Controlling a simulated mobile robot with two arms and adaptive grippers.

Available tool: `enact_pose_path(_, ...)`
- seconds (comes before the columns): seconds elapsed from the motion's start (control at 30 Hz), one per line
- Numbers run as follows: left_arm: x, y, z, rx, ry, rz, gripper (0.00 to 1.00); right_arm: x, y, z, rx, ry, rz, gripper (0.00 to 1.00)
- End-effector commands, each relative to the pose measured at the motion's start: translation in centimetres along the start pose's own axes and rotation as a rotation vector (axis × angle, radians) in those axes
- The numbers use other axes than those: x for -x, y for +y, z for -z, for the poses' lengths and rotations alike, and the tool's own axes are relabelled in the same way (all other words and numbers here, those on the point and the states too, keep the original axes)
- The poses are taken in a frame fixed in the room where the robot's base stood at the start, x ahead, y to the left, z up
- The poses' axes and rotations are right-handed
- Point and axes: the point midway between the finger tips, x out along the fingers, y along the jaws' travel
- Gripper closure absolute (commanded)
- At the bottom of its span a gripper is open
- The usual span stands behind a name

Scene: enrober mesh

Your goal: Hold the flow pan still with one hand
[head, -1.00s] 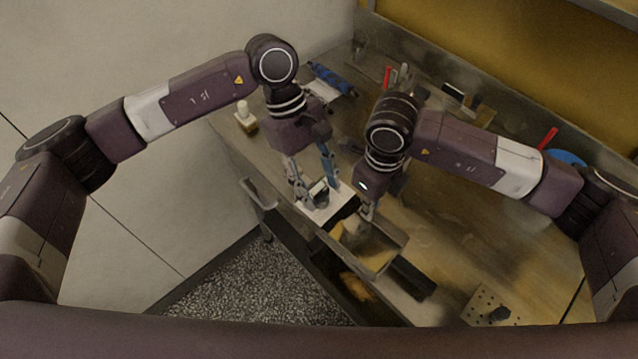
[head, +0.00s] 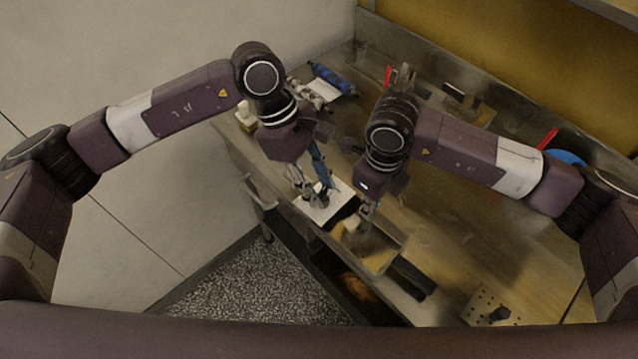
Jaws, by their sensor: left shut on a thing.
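A shallow metal pan (head: 378,262) with a yellowish inside, which looks like the flow pan, sits at the bench's front edge. A white plate (head: 340,192) lies just left of it. My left gripper (head: 317,197) points down over this plate, its fingers shut on a small dark piece there that they mostly hide. It is apart from the yellowish pan. My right gripper (head: 362,215) points down at the pan's upper left end, beside a pale block (head: 352,224). My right wrist hides much of its fingers, so its grip is unclear.
A perforated plate (head: 490,308) with a dark knob lies front right. A dark bar (head: 412,278) lies right of the pan. The bench's middle right is clear.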

Motion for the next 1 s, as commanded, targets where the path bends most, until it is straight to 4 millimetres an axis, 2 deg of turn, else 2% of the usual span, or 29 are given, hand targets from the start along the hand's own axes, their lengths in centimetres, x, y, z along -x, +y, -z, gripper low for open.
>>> enact_pose_path(1.0, -0.11, -0.49, -0.38, 0.881, -0.002, -0.366, 0.96, 0.05, 0.09, -0.05, 0.002, -0.001, -0.002, 1.00)
